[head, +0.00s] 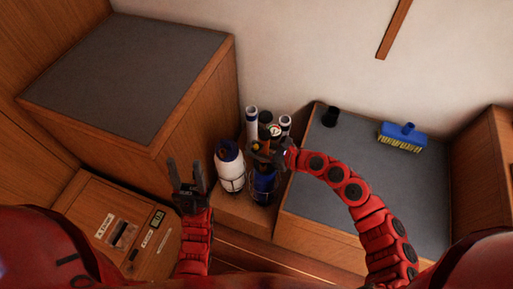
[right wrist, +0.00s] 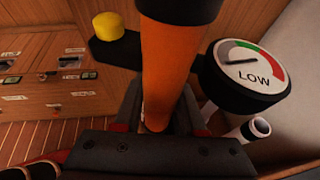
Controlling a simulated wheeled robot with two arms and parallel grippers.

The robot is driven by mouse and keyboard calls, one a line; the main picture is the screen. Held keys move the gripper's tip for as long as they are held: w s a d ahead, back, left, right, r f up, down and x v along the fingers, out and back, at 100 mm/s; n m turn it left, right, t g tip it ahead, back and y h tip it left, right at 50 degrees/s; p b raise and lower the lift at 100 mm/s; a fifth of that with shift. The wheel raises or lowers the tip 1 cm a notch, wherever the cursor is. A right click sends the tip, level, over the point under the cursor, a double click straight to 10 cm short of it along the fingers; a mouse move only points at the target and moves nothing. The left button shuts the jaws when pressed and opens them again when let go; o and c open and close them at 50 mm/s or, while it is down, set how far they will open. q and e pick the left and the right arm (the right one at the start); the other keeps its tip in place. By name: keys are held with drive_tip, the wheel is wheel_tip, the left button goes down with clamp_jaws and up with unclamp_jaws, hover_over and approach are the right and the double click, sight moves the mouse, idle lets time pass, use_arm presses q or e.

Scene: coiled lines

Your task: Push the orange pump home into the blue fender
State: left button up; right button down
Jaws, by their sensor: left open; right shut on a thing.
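The orange pump (right wrist: 172,75) has an orange barrel, a black top, a round gauge (right wrist: 247,76) marked LOW and a yellow knob (right wrist: 108,25) on a black arm. My right gripper (head: 264,148) is shut on the pump; its dark jaws (right wrist: 150,150) cross the lower barrel in the right wrist view. In the head view the blue fender (head: 263,188) stands upright in a wire holder directly below the right gripper. The gripper hides where pump and fender meet, so I cannot tell how deep the pump sits. My left gripper (head: 187,168) is open and empty, left of the fenders.
A white fender with a blue top (head: 230,168) stands close left of the blue one. White tubes (head: 252,122) stand behind. Grey-topped lockers flank the gap; the right one carries a blue brush (head: 403,136) and a black cup (head: 330,116). A wooden panel (head: 118,235) is at front left.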

drive_tip(key=shift+f+b, duration=1.35)
drive_tip(key=shift+b, duration=0.3)
idle(0.5)
drive_tip(key=shift+c, duration=2)
unclamp_jaws()
drive_tip(key=v, duration=1.7)
drive_tip(key=shift+d+b, duration=0.2)
drive_tip(key=shift+b, duration=0.25)
drive_tip(key=shift+s, duration=0.1)
